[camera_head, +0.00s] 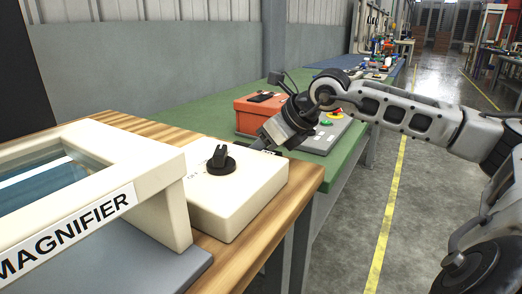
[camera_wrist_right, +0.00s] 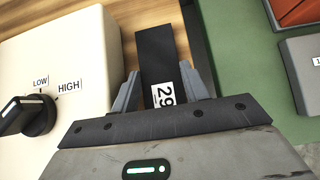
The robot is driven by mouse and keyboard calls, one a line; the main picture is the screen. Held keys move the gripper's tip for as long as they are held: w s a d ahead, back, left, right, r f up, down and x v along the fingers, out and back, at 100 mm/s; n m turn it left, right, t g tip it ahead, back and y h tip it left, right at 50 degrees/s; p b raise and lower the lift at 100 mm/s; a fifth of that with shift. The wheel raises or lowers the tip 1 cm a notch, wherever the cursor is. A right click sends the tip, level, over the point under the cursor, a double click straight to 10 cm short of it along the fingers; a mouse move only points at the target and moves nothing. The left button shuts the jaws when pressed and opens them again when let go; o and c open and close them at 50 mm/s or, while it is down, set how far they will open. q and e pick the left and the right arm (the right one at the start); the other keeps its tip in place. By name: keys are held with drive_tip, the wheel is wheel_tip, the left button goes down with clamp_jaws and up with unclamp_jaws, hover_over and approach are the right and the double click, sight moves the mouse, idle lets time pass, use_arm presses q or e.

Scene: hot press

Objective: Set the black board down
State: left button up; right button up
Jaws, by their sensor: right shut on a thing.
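The black board (camera_wrist_right: 153,50) is a flat dark strip with a white label reading 29, seen in the right wrist view. My right gripper (camera_wrist_right: 163,92) is shut on it, with one grey finger on each side. In the head view my right gripper (camera_head: 262,142) is at the right edge of the wooden table, beside the white box with the black knob; the board is mostly hidden there. I cannot tell whether the board touches the wood. My left gripper is not in view.
The white box (camera_head: 235,205) with a LOW/HIGH knob stands close to the left of the gripper. The magnifier frame (camera_head: 100,205) stands further left on the wooden table (camera_head: 245,262). An orange box (camera_head: 252,108) and a grey panel with a red button (camera_head: 318,138) sit on the green table (camera_head: 205,115).

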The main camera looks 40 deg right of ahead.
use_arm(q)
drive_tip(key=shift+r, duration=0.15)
use_arm(e)
drive_tip(key=o, duration=0.9)
drive_tip(key=shift+c, duration=0.2)
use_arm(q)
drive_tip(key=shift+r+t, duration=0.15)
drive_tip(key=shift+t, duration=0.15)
use_arm(e)
drive_tip(key=shift+r, duration=0.1)
drive_tip(key=shift+s+d+r, duration=0.1)
drive_tip(key=shift+s, duration=0.1)
use_arm(q)
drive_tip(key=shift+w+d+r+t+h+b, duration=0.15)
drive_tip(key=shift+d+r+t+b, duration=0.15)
drive_tip(key=shift+b, duration=0.35)
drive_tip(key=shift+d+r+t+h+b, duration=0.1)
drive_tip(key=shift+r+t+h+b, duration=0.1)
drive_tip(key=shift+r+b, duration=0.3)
use_arm(e)
drive_tip(key=v, duration=1.1)
drive_tip(key=shift+s+r, duration=0.2)
